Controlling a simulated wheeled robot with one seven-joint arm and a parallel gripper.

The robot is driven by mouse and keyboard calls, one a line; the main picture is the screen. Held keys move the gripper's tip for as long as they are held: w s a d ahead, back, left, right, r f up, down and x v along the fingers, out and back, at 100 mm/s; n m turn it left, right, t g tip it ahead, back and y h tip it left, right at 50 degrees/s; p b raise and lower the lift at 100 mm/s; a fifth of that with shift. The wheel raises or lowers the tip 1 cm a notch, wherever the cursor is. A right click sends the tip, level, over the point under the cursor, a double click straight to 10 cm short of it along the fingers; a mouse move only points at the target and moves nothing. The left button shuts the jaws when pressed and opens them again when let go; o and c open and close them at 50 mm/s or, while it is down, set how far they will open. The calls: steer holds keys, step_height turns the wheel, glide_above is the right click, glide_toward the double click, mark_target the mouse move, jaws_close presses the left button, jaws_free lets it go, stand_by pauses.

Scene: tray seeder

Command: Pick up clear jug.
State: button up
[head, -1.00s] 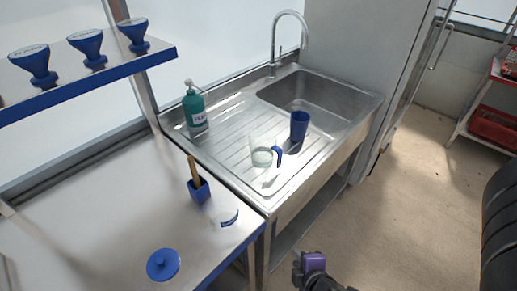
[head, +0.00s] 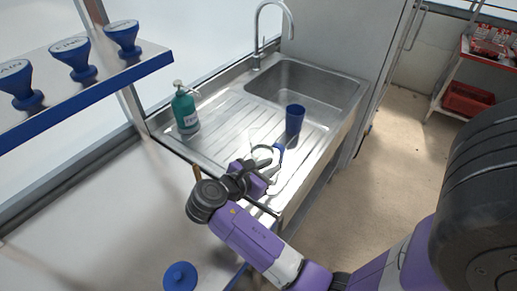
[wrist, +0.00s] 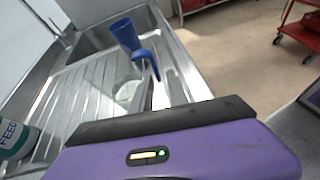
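The clear jug (head: 257,143) with a blue handle (head: 280,150) stands on the steel drainboard, partly hidden by my gripper in the head view. In the wrist view the jug (wrist: 127,92) sits left of centre, its blue handle (wrist: 148,60) on its right side. My gripper (head: 271,163) is beside the jug, on its near side by the handle. It looks open and empty. Its fingers are partly hidden behind its purple body in the wrist view, and I cannot tell whether they touch the handle.
A blue cup (head: 295,119) stands just behind the jug, near the sink basin (head: 315,88). A green pump bottle (head: 185,110) stands at the drainboard's left. A blue lid (head: 180,277) lies on the near bench. A shelf (head: 90,90) with blue funnels is at upper left.

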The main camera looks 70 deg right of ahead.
mark_target(281, 162)
steer(key=shift+w+d+r, duration=0.15)
steer(key=shift+w, duration=0.05)
steer(key=shift+d, duration=0.25)
steer(key=shift+p+x, duration=0.4)
steer(key=shift+x, duration=3.2)
steer(key=shift+w+d+r, duration=0.1)
steer(key=shift+w+r, duration=0.05)
jaws_close()
